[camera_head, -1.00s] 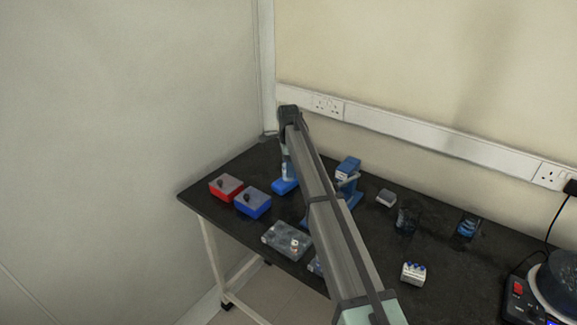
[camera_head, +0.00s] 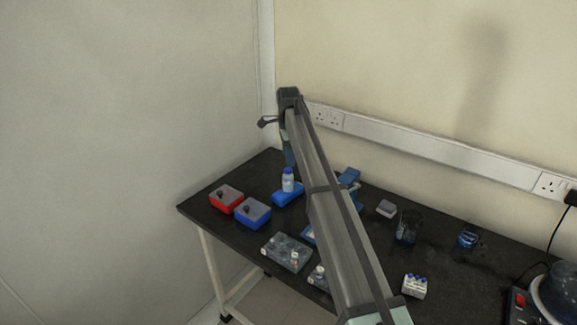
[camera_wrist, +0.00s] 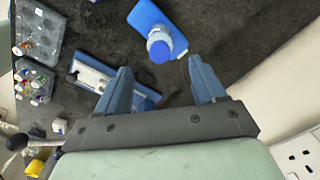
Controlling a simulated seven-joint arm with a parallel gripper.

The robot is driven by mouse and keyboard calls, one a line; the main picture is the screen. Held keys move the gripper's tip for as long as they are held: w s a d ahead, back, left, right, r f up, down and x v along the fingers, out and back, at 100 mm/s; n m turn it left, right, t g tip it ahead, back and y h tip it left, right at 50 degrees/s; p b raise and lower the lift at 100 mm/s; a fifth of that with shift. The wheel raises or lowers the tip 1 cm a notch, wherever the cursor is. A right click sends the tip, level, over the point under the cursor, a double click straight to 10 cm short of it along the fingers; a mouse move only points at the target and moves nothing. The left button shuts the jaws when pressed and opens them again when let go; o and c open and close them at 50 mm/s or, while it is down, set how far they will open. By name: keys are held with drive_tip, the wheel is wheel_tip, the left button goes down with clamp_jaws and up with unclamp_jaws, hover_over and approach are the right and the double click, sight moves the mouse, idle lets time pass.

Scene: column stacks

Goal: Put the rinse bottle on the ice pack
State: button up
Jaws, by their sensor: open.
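The rinse bottle (camera_head: 288,182), white with a blue cap, stands upright on the blue ice pack (camera_head: 281,199) at the far left of the bench. In the wrist view the bottle's blue cap (camera_wrist: 160,51) is seen from above, with the ice pack (camera_wrist: 150,16) under it. My gripper (camera_wrist: 160,68) is open and empty. It is raised above and behind the bottle, apart from it, and shows only partly in the head view (camera_head: 279,136).
A red box (camera_head: 226,199) and a blue box (camera_head: 252,213) stand left of the ice pack. A grey rack (camera_head: 287,253) is at the front edge. A glass beaker (camera_head: 409,227) and a small grey block (camera_head: 386,208) are to the right. The wall is close behind.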

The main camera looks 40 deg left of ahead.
drive_tip(key=shift+r, duration=1.25)
